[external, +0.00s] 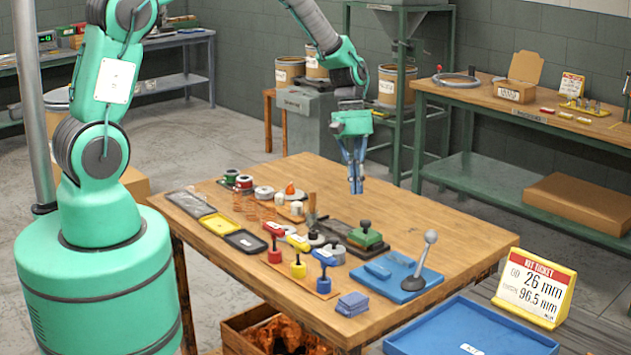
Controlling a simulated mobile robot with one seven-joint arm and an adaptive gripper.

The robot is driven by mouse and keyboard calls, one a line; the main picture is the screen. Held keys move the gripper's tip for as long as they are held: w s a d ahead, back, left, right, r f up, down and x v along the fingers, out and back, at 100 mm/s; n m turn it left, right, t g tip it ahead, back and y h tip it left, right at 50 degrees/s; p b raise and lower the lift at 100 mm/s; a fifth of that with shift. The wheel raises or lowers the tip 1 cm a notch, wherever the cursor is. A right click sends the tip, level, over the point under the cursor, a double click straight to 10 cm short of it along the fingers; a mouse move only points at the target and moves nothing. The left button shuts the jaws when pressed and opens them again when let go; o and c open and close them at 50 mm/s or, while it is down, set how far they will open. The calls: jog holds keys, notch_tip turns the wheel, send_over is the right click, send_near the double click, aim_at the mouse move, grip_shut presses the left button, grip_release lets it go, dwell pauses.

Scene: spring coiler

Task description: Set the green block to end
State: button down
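The green block (365,238) has a dark round knob on top and sits on a dark rail (336,228) in the middle of the wooden table (449,229). "End" is not marked by any label that I can read.
Red, yellow and blue knobbed pieces (298,267) stand left of the block. A grey-knobbed lever (429,238) rises from a blue plate at the right. A ticket (536,288) reads 26 mm and 96.5 mm. The table's far right is clear.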

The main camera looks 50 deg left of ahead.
jog(key=v, duration=0.6)
jog(key=shift+r, duration=0.1)
dwell(0.5)
jog(key=s+a+r+m+t+y+b, duration=0.1)
jog(key=s+a+r+m+t, duration=0.15)
jog(key=s+r, duration=0.6)
jog(key=s+a+r+m+t+y+b, duration=0.15)
jog(key=s+r+m, duration=0.35)
jog(key=r, duration=0.7)
jog(key=s+a+r+m+t+b, duration=0.1)
jog(key=s+r+m, duration=0.1)
jog(key=s, duration=0.9)
jog(key=s+a+r+m+t+b, duration=0.2)
jog(key=s+m, duration=0.1)
jog(key=s, duration=0.8)
jog(key=shift+y, duration=0.35)
jog(key=shift+w, duration=0.1)
